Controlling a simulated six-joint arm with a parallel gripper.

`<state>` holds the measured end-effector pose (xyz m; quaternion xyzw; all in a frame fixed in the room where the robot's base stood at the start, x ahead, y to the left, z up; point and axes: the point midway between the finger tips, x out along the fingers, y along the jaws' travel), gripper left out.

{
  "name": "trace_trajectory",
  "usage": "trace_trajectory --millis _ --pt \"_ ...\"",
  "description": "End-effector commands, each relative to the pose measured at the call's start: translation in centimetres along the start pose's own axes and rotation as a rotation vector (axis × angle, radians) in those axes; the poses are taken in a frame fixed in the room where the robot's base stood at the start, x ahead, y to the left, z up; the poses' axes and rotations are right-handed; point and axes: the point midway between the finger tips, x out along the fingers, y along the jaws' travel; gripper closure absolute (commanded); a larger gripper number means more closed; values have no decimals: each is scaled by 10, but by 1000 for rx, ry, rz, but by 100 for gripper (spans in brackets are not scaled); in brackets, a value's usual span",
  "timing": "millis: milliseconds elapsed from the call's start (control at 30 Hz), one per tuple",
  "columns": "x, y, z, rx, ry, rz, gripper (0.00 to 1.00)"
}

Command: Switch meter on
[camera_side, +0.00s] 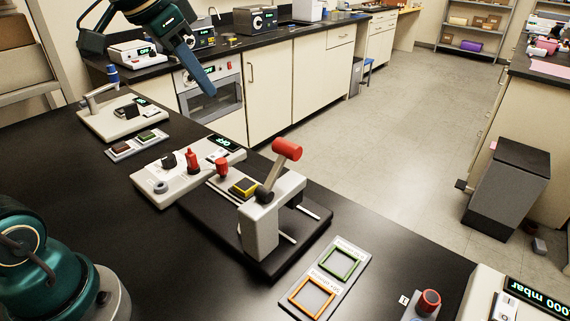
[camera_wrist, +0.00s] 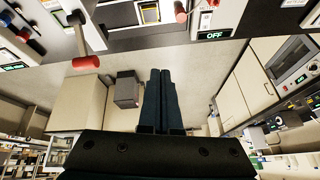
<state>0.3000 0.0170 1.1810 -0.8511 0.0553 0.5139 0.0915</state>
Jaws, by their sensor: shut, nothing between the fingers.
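A white unit (camera_side: 178,185) with a lit OFF display (camera_side: 223,143) stands on the black bench left of centre. It carries a black knob (camera_side: 168,160), a red upright part (camera_side: 192,160) and a round socket. The OFF display also shows at the top of the wrist view (camera_wrist: 212,35). My gripper (camera_side: 209,93) hangs in the air beyond the unit, apart from it. Its dark blue fingers are together and empty in the wrist view (camera_wrist: 160,72).
A lever stand (camera_side: 262,236) with a red handle (camera_side: 287,149) is right of the unit. Another white instrument (camera_side: 110,120) stands behind left. A two-button plate (camera_side: 136,144) lies between. A tray with green and orange frames (camera_side: 328,279) lies in front right.

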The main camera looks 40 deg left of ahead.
Motion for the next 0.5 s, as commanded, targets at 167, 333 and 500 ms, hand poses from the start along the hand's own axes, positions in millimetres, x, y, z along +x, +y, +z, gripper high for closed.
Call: trace_trajectory --millis 167,333,500 --pt "25 -45 -17 -36 -35 0 100" --pt "52 -86 -19 -90 -68 3 100" --pt "76 -116 -9 -160 -104 6 100"
